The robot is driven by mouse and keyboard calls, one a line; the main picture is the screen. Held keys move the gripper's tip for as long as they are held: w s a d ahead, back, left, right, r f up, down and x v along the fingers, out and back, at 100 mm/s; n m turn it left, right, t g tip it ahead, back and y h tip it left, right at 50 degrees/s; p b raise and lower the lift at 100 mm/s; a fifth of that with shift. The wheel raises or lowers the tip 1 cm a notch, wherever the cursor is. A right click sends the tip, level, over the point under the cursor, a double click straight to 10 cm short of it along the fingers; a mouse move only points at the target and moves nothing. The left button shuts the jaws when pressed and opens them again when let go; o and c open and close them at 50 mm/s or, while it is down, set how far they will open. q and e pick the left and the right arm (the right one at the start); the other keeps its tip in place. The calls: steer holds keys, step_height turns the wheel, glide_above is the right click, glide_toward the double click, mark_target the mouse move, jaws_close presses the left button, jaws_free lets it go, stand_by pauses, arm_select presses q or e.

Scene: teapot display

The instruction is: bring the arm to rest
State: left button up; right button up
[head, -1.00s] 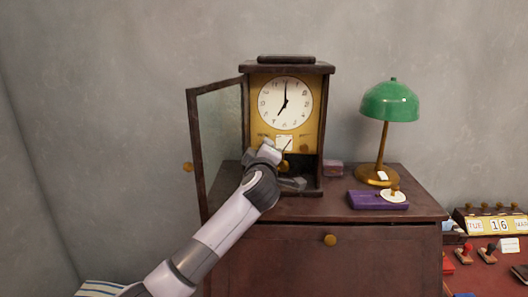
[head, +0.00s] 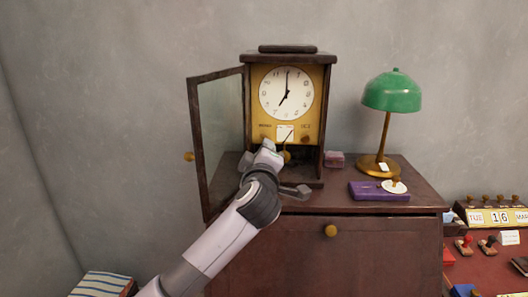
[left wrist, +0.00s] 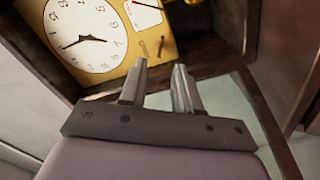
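My left arm reaches up from the bottom of the head view to the open front of a dark wooden clock (head: 328,110). My left gripper (head: 266,152) is in front of the lower part of the clock, below its white dial (head: 287,93). In the left wrist view the two fingers of the gripper (left wrist: 160,78) stand apart with nothing between them. The clock's gold face plate (left wrist: 165,45) lies beyond the fingertips. A round brass piece (head: 286,157) shows just right of the gripper. My right gripper is in neither view.
The clock's glazed door (head: 222,130) stands open to the left, close to my arm. On the cabinet top (head: 420,197) are a small reddish box (head: 334,160), a green lamp (head: 392,92) and a purple case (head: 366,192). A red desk with stamps (head: 487,246) is at right.

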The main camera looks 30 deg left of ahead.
arm_select(q)
steer(key=shift+f, duration=0.1)
stand_by(0.4)
steer(key=s+d+f+m+t+h, duration=0.3)
steer(key=s+d+f+m+h, duration=0.3)
steer(key=d+f+m, duration=0.15)
steer(key=s+d+f+m+t+h, duration=0.2)
steer(key=s+d+f+m+h, duration=0.4)
steer(key=f+m, duration=0.3)
steer(key=s+d+f+m+g, duration=0.1)
steer(key=s+f+m+g, duration=0.1)
steer(key=s+f+g, duration=0.3)
steer(key=s+f+m+g, duration=0.2)
steer(key=s+f+g, duration=0.2)
steer(key=s+f, duration=0.6)
step_height(320, 180, down, 6)
steer(key=shift+s+d+f+g, duration=0.2)
steer(key=shift+s+d+g, duration=0.15)
steer(key=shift+g, duration=0.05)
